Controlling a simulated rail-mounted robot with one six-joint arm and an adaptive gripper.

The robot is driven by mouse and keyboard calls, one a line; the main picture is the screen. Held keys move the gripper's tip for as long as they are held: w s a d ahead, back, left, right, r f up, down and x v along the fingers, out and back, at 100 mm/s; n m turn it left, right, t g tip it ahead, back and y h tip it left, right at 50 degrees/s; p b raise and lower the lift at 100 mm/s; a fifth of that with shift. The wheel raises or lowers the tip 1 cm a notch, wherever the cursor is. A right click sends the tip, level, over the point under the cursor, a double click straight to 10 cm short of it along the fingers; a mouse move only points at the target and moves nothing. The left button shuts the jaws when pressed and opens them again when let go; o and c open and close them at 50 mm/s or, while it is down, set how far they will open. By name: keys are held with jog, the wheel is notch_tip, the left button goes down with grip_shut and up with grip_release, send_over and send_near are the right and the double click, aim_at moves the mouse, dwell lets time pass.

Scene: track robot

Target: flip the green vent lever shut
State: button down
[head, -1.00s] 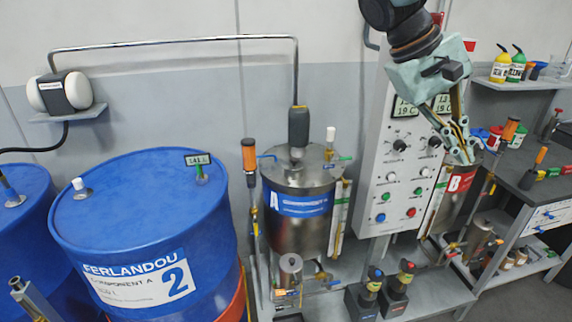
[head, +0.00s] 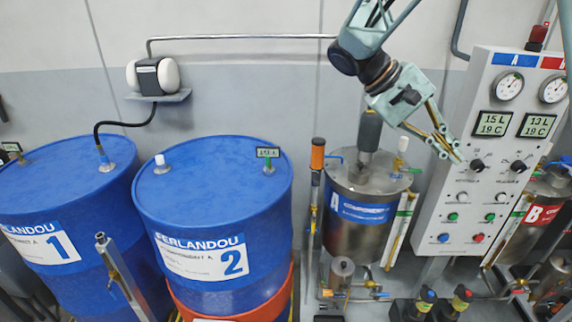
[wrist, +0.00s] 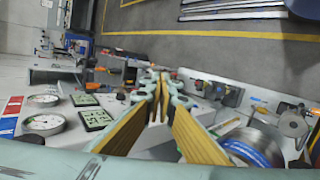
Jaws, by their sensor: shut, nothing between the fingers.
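A small green lever (head: 412,170) sticks out at the right of the lid of steel tank A (head: 345,222), beside a white-capped fitting. Its exact angle is too small to tell. Another green fitting (head: 268,168) stands on drum 2 under a display. My gripper (head: 458,156) is shut and empty. In the head view it shows above and right of the tank A lever, overlapping the control panel's left part. In the wrist view my gripper's yellow-sided fingers (wrist: 155,92) meet at the tips; tank A (wrist: 252,150) is at lower right.
The control panel (head: 480,180) with gauges, displays and knobs stands right of tank A. Tank B (head: 535,215) is partly hidden behind it. Blue drums 1 (head: 60,210) and 2 (head: 215,195) stand left. An orange-topped upright (head: 318,155) borders tank A.

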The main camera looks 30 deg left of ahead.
jog(key=a+f+n+t+h+p, duration=0.1)
jog(key=a+f+n+t, duration=0.15)
jog(key=a, duration=1.25)
jog(key=n+t+y+p, duration=0.3)
jog(key=n+t+p, duration=0.15)
jog(key=t, duration=0.65)
send_near(267, 164)
jog(key=shift+g, duration=0.25)
jog(key=v, duration=0.7)
jog(key=shift+a+r, duration=0.3)
jog(key=shift+a, duration=0.15)
jog(key=shift+p+x, duration=0.35)
jog(key=shift+x, duration=6.6)
jog(key=shift+d, duration=0.1)
